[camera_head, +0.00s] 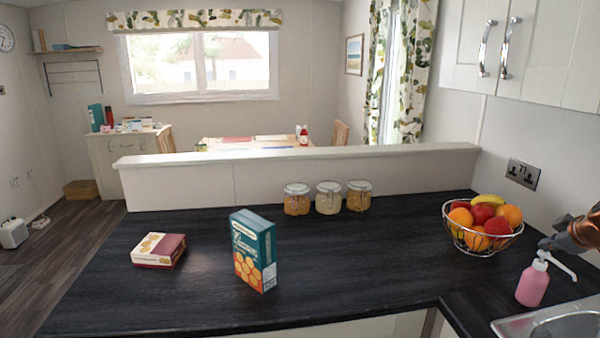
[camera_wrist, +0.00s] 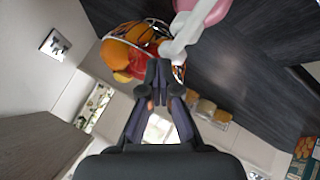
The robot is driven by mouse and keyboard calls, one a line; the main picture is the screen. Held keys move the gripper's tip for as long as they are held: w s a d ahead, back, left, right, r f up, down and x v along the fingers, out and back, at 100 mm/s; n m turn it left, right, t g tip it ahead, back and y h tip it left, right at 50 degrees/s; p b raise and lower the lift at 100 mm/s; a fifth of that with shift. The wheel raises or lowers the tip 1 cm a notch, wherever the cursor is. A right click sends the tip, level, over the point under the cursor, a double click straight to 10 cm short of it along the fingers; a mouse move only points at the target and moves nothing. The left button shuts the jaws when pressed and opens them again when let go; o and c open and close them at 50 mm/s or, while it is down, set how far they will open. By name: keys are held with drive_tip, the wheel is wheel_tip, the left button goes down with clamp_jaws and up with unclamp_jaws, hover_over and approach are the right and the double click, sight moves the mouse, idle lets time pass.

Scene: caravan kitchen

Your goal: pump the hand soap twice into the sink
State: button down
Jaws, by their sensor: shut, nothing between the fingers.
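The hand soap is a pink bottle (camera_head: 532,287) with a white pump head and spout (camera_head: 559,266). It stands upright on the dark worktop at the right, next to the sink (camera_head: 548,322). The spout points right and down, toward the sink side. My gripper (camera_head: 546,243) comes in from the right edge, shut and empty, with its tips just above the pump head. In the wrist view my shut fingertips (camera_wrist: 158,70) are close to the white spout (camera_wrist: 183,38), with part of the pink bottle (camera_wrist: 208,10) at the top. I cannot tell whether they touch.
A wire fruit bowl (camera_head: 462,239) stands behind the soap, near my gripper. A blue biscuit box (camera_head: 254,250), a small flat box (camera_head: 159,250) and three glass jars (camera_head: 328,198) stand farther left. Wall cupboards (camera_head: 530,50) hang above right. The worktop's middle is clear.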

sight(545, 253)
drive_tip(key=shift+r+b, duration=0.5)
drive_tip(key=shift+r, duration=2.5)
